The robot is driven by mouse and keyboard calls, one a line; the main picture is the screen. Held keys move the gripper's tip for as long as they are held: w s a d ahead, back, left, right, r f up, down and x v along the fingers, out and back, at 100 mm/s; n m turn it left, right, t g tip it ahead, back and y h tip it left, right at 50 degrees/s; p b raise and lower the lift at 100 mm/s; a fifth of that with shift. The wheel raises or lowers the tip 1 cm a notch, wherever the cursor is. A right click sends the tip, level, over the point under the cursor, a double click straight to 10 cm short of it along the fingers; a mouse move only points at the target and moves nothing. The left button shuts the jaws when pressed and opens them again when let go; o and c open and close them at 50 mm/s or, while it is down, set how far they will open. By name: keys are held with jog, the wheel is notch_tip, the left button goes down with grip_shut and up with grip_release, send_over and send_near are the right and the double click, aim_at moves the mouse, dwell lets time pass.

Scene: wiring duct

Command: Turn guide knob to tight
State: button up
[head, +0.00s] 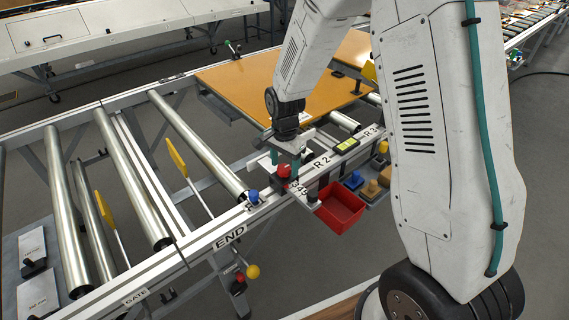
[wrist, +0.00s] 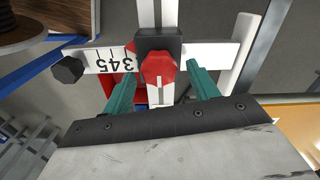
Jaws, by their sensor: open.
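The guide knob is a red lobed knob (wrist: 158,67) on a black block (wrist: 172,43) in the wrist view. The block sits on a white scale bar (wrist: 105,58) marked 3 4 5. The red knob also shows in the head view (head: 284,170), just under the gripper. My gripper (wrist: 161,78) is open, with one teal finger on each side of the knob in the wrist view. Gaps show between the fingers and the knob; I cannot tell how far above or around it they are. A pointer mark on the knob is not clear.
A black knob (wrist: 68,69) is at the left end of the scale bar. In the head view a red bin (head: 340,208) hangs right of the gripper, near colored blocks (head: 371,189). A blue knob (head: 253,196) is on the rail at left. A tan board (head: 290,75) lies behind.

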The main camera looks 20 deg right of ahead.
aim_at(285, 167)
jog(key=c, duration=1)
jog(key=shift+n, duration=1)
jog(key=o, duration=1)
notch_tip(285, 167, up, 8)
jog(key=shift+f, duration=0.15)
